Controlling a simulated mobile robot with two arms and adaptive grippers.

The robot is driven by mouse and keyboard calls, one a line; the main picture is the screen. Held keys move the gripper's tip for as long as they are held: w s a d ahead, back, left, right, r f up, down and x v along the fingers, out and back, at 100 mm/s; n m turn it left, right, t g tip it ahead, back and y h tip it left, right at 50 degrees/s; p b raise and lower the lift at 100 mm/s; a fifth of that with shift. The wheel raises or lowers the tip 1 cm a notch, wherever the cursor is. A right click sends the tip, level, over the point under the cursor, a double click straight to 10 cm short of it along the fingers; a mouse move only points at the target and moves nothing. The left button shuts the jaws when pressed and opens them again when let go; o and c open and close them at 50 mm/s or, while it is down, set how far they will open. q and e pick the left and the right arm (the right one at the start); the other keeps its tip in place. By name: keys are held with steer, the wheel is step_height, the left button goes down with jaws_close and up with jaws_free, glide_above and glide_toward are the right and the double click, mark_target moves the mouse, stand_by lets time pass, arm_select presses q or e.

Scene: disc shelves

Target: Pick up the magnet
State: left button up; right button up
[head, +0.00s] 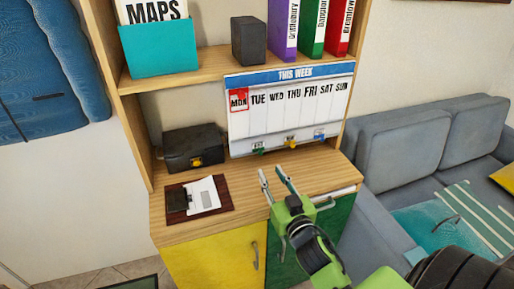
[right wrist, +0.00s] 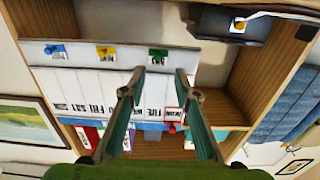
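The weekly board (head: 290,112) headed "THIS WEEK" leans upright at the back of the counter. A red square marker (head: 238,100), which may be the magnet, sits around "MON" at its left; it also shows in the right wrist view (right wrist: 173,114), partly behind a finger. Small green (head: 258,148), yellow (head: 291,142) and blue (head: 319,135) pieces sit along the board's lower edge. My right gripper (head: 271,171) is open and empty above the counter's front, apart from the board. The right wrist view shows the board upside down between and beyond its fingers (right wrist: 160,73). My left gripper is out of view.
A dark box (head: 193,148) with a yellow knob stands left of the board. A brown clipboard (head: 225,190) with papers lies in front of it. The shelf above (head: 205,67) holds a teal file, a dark block and binders.

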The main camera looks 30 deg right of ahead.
mark_target(261, 154)
steer(key=x, duration=0.4)
steer(key=shift+w, duration=0.1)
steer(key=shift+w+d+r+p, duration=0.15)
steer(key=shift+w+d+p, duration=0.05)
steer(key=shift+w+p, duration=0.15)
steer(key=x, duration=0.4)
steer(key=shift+w+d+p, duration=0.15)
steer(key=shift+p, duration=0.15)
jaws_close()
